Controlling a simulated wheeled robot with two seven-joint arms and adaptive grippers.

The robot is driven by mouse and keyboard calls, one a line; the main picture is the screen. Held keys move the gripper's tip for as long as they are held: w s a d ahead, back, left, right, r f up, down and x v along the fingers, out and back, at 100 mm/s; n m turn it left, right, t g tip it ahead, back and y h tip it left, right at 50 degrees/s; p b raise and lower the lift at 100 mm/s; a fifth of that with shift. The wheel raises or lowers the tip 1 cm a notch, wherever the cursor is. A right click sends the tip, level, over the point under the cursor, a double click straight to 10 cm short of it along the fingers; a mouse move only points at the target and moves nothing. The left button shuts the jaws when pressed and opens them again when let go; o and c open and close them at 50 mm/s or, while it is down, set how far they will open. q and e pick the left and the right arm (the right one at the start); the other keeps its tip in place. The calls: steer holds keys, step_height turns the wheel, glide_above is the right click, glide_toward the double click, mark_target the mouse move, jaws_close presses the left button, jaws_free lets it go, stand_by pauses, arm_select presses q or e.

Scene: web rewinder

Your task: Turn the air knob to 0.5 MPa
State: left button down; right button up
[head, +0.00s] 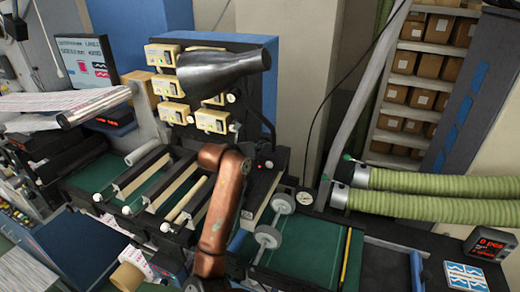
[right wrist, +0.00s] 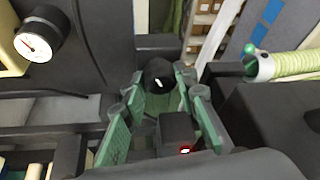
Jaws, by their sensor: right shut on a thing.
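The black air knob (right wrist: 159,74) sits in the middle of the right wrist view, with a small white mark on it. My right gripper (right wrist: 160,86) is shut on it, with a green finger on each side. A round pressure gauge (right wrist: 37,40) with a white face and dark needle is at the upper left of that view. Its scale is too small to read. The knob and my right fingertips cannot be made out in the head view. My left gripper is not in view.
Green ribbed hoses (head: 430,182) run to the right of the gauge. Grey rollers (head: 268,236) stand over a green bed. A dark grey cone (head: 222,68) lies before yellow boxes at the back. A counter display (head: 490,243) is at the lower right.

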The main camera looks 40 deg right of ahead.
steer(key=shift+f, duration=0.2)
steer(key=o, duration=1.1)
steer(key=shift+r, duration=0.15)
steer(key=shift+o, duration=0.2)
steer(key=w+a+r+n+y, duration=0.1)
steer(key=w+a+n, duration=0.1)
steer(key=a, duration=1)
steer(key=w+a+r+n+t+y, duration=0.1)
steer(key=w+a+r+n, duration=0.1)
steer(key=a, duration=1)
steer(key=w+a+r+n+t+y, duration=0.1)
steer(key=a+n, duration=0.3)
steer(key=a, duration=0.7)
steer(key=shift+w+a+r+n+p, duration=0.3)
steer(key=shift+w+a+r+p, duration=0.15)
steer(key=shift+w+r, duration=0.3)
